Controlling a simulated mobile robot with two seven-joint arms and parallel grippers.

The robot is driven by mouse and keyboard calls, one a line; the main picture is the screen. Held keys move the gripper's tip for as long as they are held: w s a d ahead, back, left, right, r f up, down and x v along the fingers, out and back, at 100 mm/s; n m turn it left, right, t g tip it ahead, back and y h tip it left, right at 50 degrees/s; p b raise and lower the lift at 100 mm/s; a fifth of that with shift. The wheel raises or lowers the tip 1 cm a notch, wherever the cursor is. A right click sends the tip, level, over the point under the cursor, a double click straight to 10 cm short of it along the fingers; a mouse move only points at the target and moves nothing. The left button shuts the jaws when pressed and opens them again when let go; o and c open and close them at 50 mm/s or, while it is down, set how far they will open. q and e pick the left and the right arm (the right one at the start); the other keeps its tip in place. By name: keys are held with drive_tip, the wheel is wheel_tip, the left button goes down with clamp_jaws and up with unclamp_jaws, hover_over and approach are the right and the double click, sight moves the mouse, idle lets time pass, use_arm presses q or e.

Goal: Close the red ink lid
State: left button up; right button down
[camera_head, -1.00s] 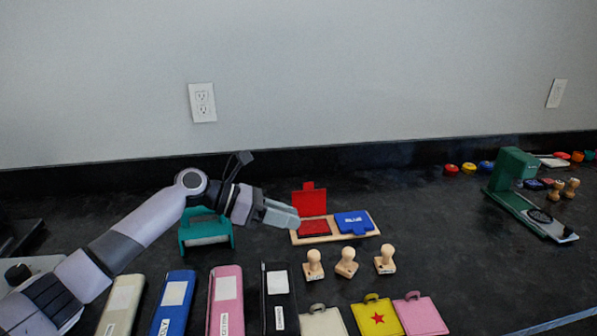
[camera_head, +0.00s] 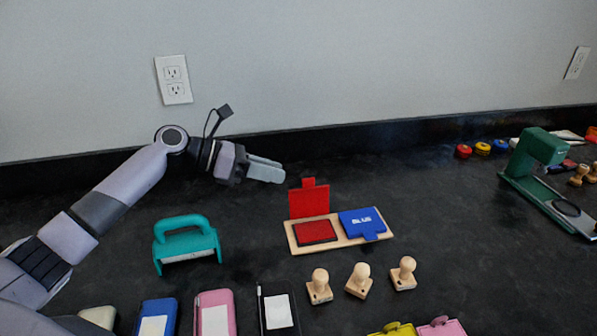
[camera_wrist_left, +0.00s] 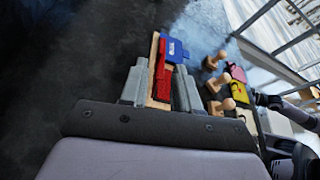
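The red ink lid (camera_head: 309,200) stands upright, open at the back of the red ink pad (camera_head: 314,231). Both sit on the left of a wooden tray (camera_head: 346,244). The blue ink lid (camera_head: 362,223) lies shut at the right. My left gripper (camera_head: 280,174) hovers above the table, behind and left of the red lid, touching nothing. In the left wrist view my left gripper (camera_wrist_left: 161,66) has its fingers apart and empty, with the red ink (camera_wrist_left: 161,76) showing between them. My right gripper is not in view.
Wooden stamps (camera_head: 359,280) stand in front of the tray. A teal hole punch (camera_head: 186,243) is left of it. A green press (camera_head: 541,165) stands at the right. The table behind the tray is clear up to the wall.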

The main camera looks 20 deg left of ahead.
sight(309, 198)
use_arm(q)
drive_tip(key=x, duration=0.7)
clamp_jaws()
idle(1.4)
